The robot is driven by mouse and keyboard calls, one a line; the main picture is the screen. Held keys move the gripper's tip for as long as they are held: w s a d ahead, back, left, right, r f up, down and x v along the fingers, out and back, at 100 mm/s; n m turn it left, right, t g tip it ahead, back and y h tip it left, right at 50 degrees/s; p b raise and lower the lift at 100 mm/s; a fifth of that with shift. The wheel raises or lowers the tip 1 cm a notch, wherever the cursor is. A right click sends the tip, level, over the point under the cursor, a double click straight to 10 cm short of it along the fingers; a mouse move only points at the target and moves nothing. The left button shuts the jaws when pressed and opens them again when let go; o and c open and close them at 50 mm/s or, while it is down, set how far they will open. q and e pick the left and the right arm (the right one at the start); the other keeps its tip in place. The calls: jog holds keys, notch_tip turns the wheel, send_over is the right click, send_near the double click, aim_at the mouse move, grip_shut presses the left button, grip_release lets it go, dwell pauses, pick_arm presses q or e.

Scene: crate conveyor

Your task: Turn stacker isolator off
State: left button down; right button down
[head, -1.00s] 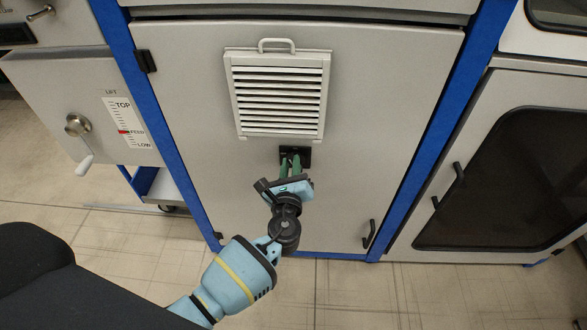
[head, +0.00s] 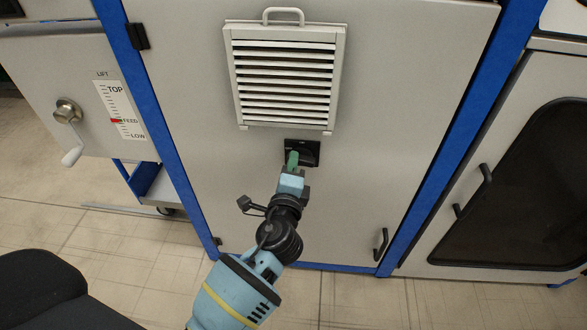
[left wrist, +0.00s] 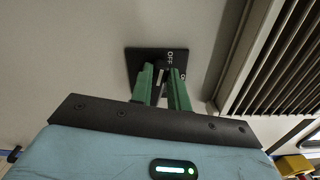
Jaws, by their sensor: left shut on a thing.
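The isolator (head: 313,150) is a small black plate on the grey cabinet door, just below the louvred vent. In the left wrist view its plate (left wrist: 142,60) shows a white OFF mark and part of a second mark beside the right finger. My left gripper (head: 293,158) is at the plate, its green fingers seen nearly edge-on in the head view. In the left wrist view the fingers (left wrist: 161,75) are shut on the isolator's handle, which is mostly hidden between them. The handle's exact pointing direction cannot be told. My right gripper is not in view.
The white vent (head: 285,75) with a top handle is above the isolator. A lift crank (head: 70,125) with a TOP/FEED/LOW scale is at left. A door handle (head: 381,245) is low right. A dark-windowed door (head: 520,190) stands at right. Floor in front is open.

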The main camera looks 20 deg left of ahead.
pick_arm(q)
jog(key=shift+f+n+b, duration=0.2)
jog(key=shift+n+b, duration=0.55)
jog(key=shift+n, duration=0.45)
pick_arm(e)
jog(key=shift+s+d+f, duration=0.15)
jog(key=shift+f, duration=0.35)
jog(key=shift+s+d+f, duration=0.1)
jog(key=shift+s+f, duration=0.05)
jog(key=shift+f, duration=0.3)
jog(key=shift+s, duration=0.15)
pick_arm(q)
jog(key=c, duration=1.3)
grip_release()
jog(key=shift+c, duration=0.2)
